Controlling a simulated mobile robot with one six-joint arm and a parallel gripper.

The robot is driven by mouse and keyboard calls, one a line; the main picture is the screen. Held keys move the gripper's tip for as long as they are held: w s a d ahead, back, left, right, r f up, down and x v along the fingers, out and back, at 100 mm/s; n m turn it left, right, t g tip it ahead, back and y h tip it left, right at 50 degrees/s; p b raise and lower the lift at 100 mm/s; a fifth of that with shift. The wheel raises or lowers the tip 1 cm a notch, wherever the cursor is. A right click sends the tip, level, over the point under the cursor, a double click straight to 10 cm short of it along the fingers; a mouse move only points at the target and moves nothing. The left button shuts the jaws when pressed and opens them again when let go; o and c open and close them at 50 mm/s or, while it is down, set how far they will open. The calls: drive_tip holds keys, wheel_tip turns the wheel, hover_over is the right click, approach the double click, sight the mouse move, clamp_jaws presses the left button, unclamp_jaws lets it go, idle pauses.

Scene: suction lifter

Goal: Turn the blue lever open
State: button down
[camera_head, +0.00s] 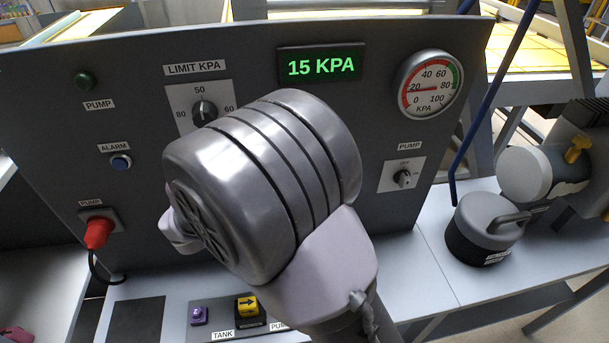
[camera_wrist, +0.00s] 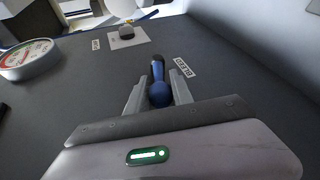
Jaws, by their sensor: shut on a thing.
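The blue lever (camera_wrist: 158,88) shows in the wrist view, standing out from the dark grey panel with its round end toward the camera. My gripper (camera_wrist: 158,82) has one finger on each side of the lever and is shut on it. In the head view my large grey wrist covers the lever and the fingers, so neither can be made out there. A small white label (camera_wrist: 184,66) sits on the panel beside the lever.
The panel (camera_head: 380,125) carries a green 15 KPA display (camera_head: 319,66), a round gauge (camera_head: 430,85), a limit knob (camera_head: 204,111), a pump switch (camera_head: 403,178) and a red plug (camera_head: 98,233). A grey lidded cylinder (camera_head: 484,230) stands on the bench at right.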

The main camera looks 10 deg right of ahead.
drive_tip(key=shift+a+f+n+t+h+p, duration=0.1)
drive_tip(key=shift+f+n+t+h+p, duration=0.2)
drive_tip(key=shift+f+h+p, duration=0.4)
drive_tip(key=shift+f+n+t+h+p, duration=0.25)
drive_tip(key=shift+h+p, duration=0.25)
drive_tip(key=shift+h, duration=0.5)
drive_tip(key=c, duration=1.1)
unclamp_jaws()
drive_tip(key=shift+c, duration=0.2)
drive_tip(key=p+v, duration=0.4)
drive_tip(key=v, duration=1.3)
drive_tip(key=shift+a, duration=0.2)
